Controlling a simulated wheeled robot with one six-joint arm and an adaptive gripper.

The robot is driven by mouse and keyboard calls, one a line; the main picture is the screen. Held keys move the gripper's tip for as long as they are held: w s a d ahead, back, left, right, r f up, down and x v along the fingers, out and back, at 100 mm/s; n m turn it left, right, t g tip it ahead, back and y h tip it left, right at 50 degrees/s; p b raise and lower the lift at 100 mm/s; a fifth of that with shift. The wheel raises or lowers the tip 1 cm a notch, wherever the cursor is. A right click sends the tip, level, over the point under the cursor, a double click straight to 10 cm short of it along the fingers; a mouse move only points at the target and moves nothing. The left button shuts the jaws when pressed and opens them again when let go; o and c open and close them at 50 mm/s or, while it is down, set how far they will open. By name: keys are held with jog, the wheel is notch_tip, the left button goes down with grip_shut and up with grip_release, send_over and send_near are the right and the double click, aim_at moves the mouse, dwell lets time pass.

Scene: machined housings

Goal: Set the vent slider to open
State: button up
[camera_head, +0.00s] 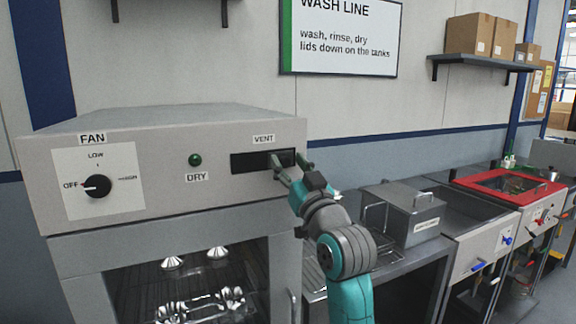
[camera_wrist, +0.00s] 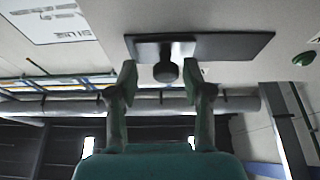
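The vent slider is a dark slot (camera_head: 250,162) under the VENT label (camera_head: 263,139) on the grey dryer's front. Its dark round knob (camera_wrist: 166,69) stands near the left end of the slot (camera_wrist: 230,46) in the wrist view, which is the right end in the head view. My gripper (camera_head: 286,163) is at that right end and hides the knob there. In the wrist view my gripper (camera_wrist: 160,76) is open, one green finger on each side of the knob, with a small gap on both sides. No open or shut marking is readable.
The FAN dial (camera_head: 97,186) points to OFF, and a green DRY lamp (camera_head: 195,160) sits left of the slot. A lidded grey tank (camera_head: 405,215) and a red-framed lid (camera_head: 505,185) stand to the right. The dryer front around the slot is clear.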

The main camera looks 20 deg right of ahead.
jog(key=v, duration=1.2)
dwell(0.4)
jog(key=s+a+f+m+g, duration=0.1)
jog(key=s+f, duration=0.3)
jog(key=f, duration=0.6)
jog(key=s+a+f+g+h, duration=0.15)
jog(key=s+f, duration=0.25)
jog(key=f, duration=0.6)
jog(key=s+a+f+m+g, duration=0.15)
jog(key=s+f, duration=0.25)
jog(key=f, duration=0.6)
jog(key=s+a+f+g, duration=0.1)
jog(key=s+f, duration=0.3)
jog(key=s, duration=0.6)
jog(key=s+a+f+n+g+y, duration=0.1)
jog(key=s+f, duration=0.3)
jog(key=s, duration=0.6)
jog(key=s+a+f+n+g, duration=0.1)
jog(key=s+f, duration=0.3)
jog(key=s, duration=0.6)
jog(key=shift+a+g, duration=0.3)
jog(key=shift+a, duration=0.2)
jog(key=shift+o, duration=0.3)
jog(key=shift+s+n+y, duration=0.1)
jog(key=shift+n+y, duration=0.15)
